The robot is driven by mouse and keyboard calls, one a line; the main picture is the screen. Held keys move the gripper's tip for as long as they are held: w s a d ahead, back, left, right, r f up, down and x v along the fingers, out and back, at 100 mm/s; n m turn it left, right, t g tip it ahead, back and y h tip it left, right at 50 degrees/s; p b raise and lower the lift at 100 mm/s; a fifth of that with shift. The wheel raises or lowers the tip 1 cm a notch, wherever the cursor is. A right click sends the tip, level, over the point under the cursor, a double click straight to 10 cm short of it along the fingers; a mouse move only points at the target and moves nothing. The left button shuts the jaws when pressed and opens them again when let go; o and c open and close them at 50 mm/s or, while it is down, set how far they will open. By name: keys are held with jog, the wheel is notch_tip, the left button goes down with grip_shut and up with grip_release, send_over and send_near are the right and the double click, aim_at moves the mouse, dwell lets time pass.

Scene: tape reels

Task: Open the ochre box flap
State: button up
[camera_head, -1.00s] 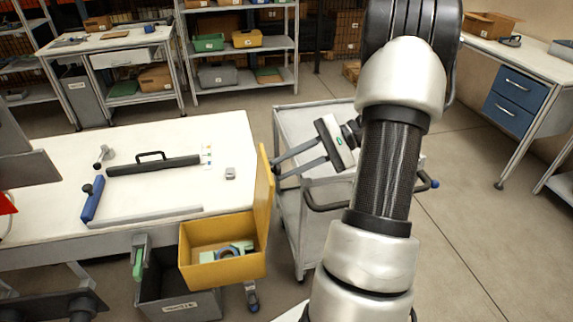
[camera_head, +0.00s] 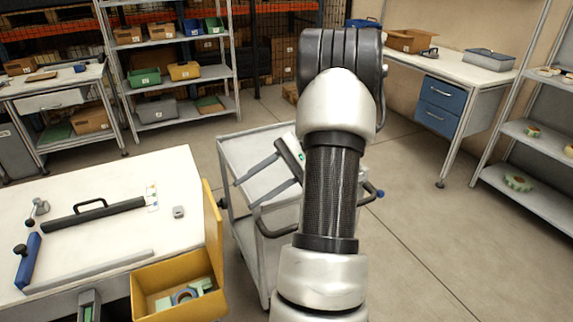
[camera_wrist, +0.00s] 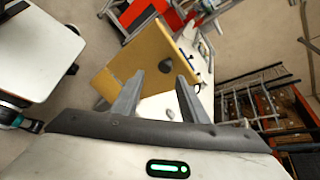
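My gripper (camera_head: 243,196) is to the right of the flap, above the grey cart, fingers pointing left. In the wrist view its two fingers (camera_wrist: 158,92) are spread with nothing between them. In the head view the fingertips are apart from the flap.
A grey cart (camera_head: 235,150) stands under my gripper, right of the table. The white table (camera_head: 110,182) holds a dark bar with a handle (camera_head: 95,212), a blue-handled tool (camera_head: 28,262) and a small grey piece (camera_head: 179,212). The floor on the right is clear.

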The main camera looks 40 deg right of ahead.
jog(key=p+v, duration=0.1)
jog(key=v, duration=1.1)
